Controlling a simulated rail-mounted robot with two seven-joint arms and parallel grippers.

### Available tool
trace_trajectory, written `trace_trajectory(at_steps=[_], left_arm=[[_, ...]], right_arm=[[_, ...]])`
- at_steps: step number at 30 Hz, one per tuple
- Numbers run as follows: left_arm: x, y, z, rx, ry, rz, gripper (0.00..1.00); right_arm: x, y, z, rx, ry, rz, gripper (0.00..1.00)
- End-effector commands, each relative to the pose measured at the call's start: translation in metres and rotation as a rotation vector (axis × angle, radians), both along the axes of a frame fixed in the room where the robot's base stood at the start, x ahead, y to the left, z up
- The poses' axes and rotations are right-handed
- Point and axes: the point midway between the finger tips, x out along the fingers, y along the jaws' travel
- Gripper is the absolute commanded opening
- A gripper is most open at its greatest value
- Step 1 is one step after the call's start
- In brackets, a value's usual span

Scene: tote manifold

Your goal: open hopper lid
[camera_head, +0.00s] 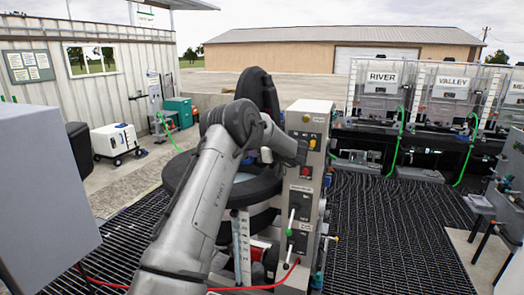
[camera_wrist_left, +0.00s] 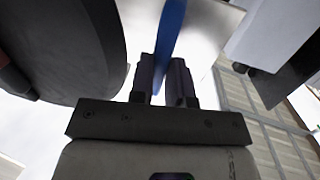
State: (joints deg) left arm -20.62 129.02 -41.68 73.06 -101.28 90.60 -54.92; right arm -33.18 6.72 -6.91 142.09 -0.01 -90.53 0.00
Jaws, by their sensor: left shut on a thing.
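The hopper's black round lid (camera_head: 258,90) stands tilted up, nearly upright, above the hopper's black rim (camera_head: 252,190) in the head view. A large black disc (camera_wrist_left: 62,45), apparently the lid, fills the upper left of the left wrist view. My left gripper (camera_wrist_left: 168,70) is shut on a thin blue bar (camera_wrist_left: 171,28) that rises from between its fingers. What the bar belongs to cannot be told. A grey arm of mine crosses in front of the hopper in the head view and hides part of it; no fingers show there. My right gripper is not in view.
A control column (camera_head: 302,190) with buttons and levers stands right against the hopper. Clear totes marked RIVER (camera_head: 382,95) and VALLEY (camera_head: 448,95) stand at the back right. A red hose (camera_head: 250,288) crosses low in front. The grating (camera_head: 385,240) at right is open floor.

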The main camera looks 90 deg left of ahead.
Motion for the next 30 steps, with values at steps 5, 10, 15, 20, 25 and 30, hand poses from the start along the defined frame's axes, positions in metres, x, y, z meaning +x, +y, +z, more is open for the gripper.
trace_trajectory(at_steps=[5, 10, 15, 20, 25, 30], left_arm=[[-0.001, 0.0, -0.001, -0.001, 0.001, 0.0, 0.2], [0.0, 0.0, -0.001, -0.001, 0.001, 0.0, 0.36], [0.0, 0.0, -0.001, -0.001, 0.0, -0.001, 0.42], [0.001, 0.0, -0.001, -0.001, 0.001, -0.001, 0.42], [0.013, -0.009, 0.0, 0.002, 0.0, -0.003, 0.42], [0.039, -0.027, 0.003, 0.002, 0.001, -0.004, 0.42]], right_arm=[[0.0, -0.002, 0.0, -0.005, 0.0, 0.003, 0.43], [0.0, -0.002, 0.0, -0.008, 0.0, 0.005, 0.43], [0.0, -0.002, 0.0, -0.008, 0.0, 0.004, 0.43], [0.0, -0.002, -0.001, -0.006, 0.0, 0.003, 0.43], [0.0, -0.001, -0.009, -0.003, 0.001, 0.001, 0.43], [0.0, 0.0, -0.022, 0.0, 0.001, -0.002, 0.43]])
